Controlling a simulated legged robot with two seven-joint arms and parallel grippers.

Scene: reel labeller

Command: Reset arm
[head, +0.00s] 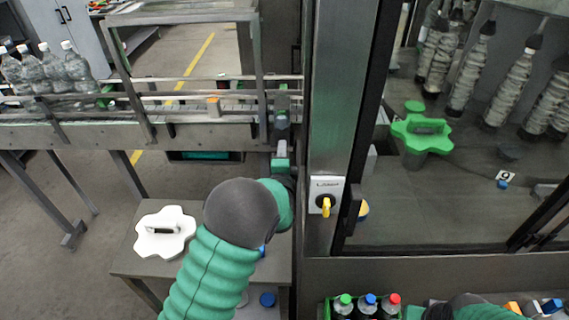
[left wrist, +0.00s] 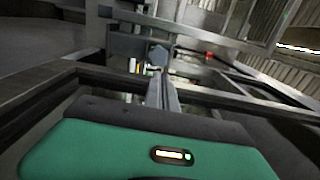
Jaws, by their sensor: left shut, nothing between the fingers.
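My left arm, in a green sleeve with a dark grey joint, reaches up from the bottom of the head view. My left gripper (head: 282,98) is at its far end, beside the conveyor and left of the grey machine post. In the left wrist view the gripper (left wrist: 158,55) shows beyond the green wrist housing, its narrow fingers together with nothing between them. Part of my right arm shows at the bottom right of the head view; its gripper is out of view.
A conveyor (head: 110,134) carries clear bottles (head: 76,68) at left. A side table (head: 127,262) holds a white lobed part (head: 164,233). The grey post (head: 335,125) bears a yellow-handled switch (head: 325,205). A green lobed part (head: 421,134) stands inside the machine. A green crate (head: 328,311) holds capped bottles.

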